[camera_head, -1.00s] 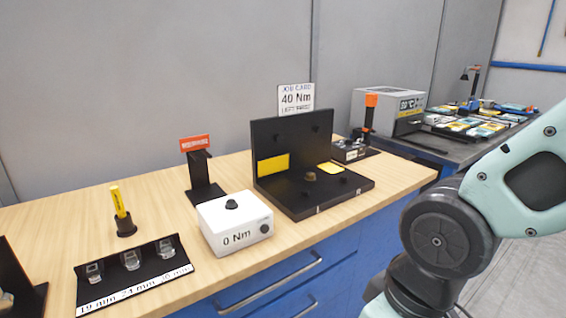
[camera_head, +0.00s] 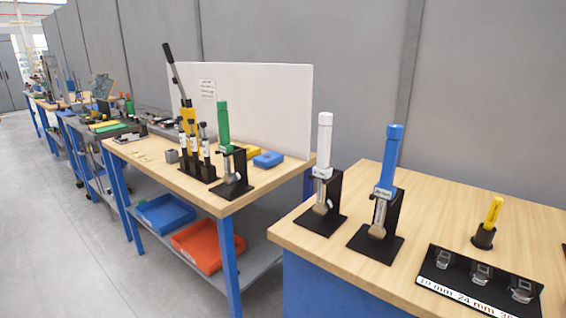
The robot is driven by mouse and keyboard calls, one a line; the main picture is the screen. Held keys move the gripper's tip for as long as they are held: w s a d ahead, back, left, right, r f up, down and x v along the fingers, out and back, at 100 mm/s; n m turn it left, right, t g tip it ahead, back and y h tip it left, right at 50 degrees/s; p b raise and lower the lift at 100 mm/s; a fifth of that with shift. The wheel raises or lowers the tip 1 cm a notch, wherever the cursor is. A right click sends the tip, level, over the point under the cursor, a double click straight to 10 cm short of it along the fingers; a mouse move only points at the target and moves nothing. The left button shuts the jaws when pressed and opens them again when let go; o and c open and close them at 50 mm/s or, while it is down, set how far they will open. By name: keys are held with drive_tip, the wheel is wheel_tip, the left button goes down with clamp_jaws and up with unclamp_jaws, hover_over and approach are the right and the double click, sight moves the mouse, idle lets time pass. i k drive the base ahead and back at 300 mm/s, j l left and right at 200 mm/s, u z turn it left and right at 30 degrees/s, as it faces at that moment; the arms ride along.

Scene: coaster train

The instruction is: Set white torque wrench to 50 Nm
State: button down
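The white torque wrench (camera_head: 324,150) stands upright, handle up, in a black stand (camera_head: 322,219) near the left end of the wooden bench. A small label sits below its white grip, but its setting is too small to read. A blue torque wrench (camera_head: 388,165) stands in a similar black stand just right of it. My gripper is not in view, so its state and its place relative to the wrench are hidden.
A socket tray (camera_head: 480,286) and a yellow marker in a holder (camera_head: 487,222) are at the right. A gap separates this bench from another bench (camera_head: 190,185) with a green wrench (camera_head: 223,122) and a white panel (camera_head: 270,100). Open floor (camera_head: 90,265) lies at left.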

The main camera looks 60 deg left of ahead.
sight(324, 119)
drive_tip(key=u, duration=1.85)
drive_tip(key=k, duration=0.05)
